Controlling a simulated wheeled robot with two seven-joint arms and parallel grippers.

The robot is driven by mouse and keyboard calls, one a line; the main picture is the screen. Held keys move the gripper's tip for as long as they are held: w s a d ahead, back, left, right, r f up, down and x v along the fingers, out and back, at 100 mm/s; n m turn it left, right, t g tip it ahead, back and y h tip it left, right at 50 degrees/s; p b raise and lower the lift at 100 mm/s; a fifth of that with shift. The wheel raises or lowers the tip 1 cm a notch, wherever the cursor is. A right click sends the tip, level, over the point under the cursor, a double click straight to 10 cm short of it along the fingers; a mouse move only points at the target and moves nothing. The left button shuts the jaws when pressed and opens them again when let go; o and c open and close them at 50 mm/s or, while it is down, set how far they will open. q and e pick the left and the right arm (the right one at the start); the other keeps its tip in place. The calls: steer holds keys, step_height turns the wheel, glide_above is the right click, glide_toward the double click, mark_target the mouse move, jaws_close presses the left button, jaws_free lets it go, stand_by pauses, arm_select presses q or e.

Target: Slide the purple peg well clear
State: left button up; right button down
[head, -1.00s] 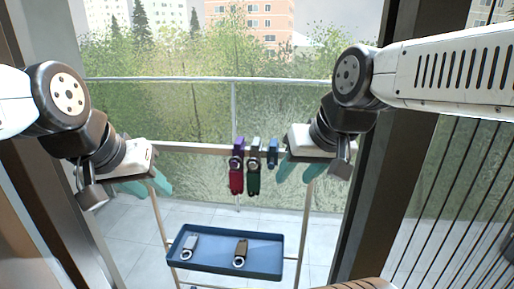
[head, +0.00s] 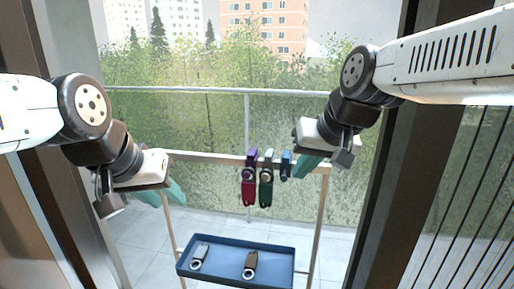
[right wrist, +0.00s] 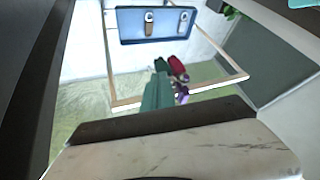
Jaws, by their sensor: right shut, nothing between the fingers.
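The purple peg (head: 252,157) stands at the top rail, left of a pale green-grey peg (head: 268,157) and a blue peg (head: 286,160). A crimson clip (head: 248,192) hangs below the purple peg and a dark green clip (head: 266,192) beside it. In the right wrist view purple (right wrist: 183,97) shows beside my fingers. My right gripper (head: 304,170) is shut and empty, just right of the blue peg; its fingers (right wrist: 157,90) also show in the right wrist view. My left gripper (head: 166,198) has its fingers spread and empty, near the rail's left end, away from the pegs.
A blue tray (head: 235,281) below the rail holds a grey clip (head: 199,257) and a brown clip (head: 250,264). The wooden rail (head: 210,158) stands on a thin frame (head: 320,215). The rail between my left gripper and the purple peg is clear.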

steer(key=w+a+r+m+y, duration=0.2)
steer(key=w, duration=1.7)
glide_toward(256, 157)
steer(key=x, duration=0.4)
steer(key=shift+w+f, duration=0.25)
steer(key=shift+w, duration=0.1)
steer(key=shift+a, duration=0.2)
